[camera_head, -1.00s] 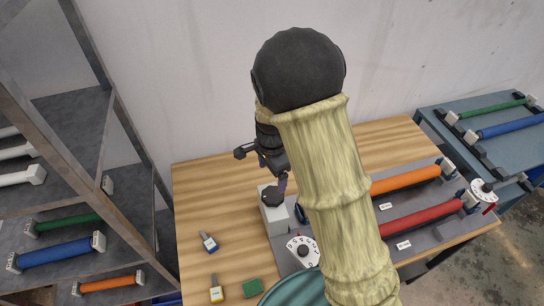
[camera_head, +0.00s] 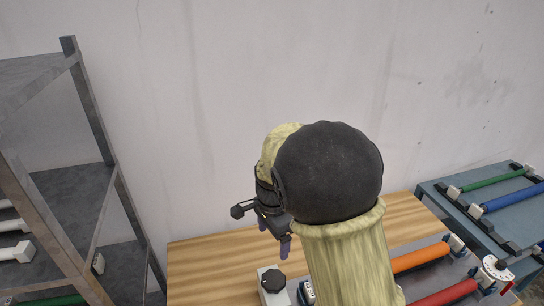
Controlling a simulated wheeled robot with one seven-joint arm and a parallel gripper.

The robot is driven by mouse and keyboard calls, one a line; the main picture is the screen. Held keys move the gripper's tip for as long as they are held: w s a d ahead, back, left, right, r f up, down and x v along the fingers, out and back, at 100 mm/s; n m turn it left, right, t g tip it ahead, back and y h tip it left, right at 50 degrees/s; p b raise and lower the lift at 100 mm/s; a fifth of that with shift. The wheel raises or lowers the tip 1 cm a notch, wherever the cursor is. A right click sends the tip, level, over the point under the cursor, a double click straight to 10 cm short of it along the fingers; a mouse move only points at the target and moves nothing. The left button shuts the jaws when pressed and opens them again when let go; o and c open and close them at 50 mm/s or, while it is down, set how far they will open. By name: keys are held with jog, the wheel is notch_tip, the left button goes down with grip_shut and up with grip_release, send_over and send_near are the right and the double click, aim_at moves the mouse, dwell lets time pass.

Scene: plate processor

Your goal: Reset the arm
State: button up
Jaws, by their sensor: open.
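My gripper (camera_head: 285,246) hangs above the wooden table (camera_head: 205,262), near its back part. It is dark, with its fingers pointing down, and holds nothing that I can see. My arm's pale sleeve and large black elbow cover the middle of the view and hide part of the table. A light grey box with a black knob (camera_head: 272,281) stands just below and left of the fingers, apart from them.
An orange roller (camera_head: 421,257) and a red roller (camera_head: 450,292) lie at the right of the table, beside a white dial (camera_head: 497,268). A grey shelf rack (camera_head: 88,105) stands at the left. A blue-grey side table (camera_head: 500,208) holds a green and a blue roller.

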jog(key=s+d+f+n+t+b, duration=0.2)
jog(key=s+d+n, duration=0.9)
jog(key=s+d, duration=0.2)
jog(key=shift+d+f+n+t, duration=0.15)
jog(key=shift+d+n+t, duration=0.2)
jog(key=shift+d, duration=0.55)
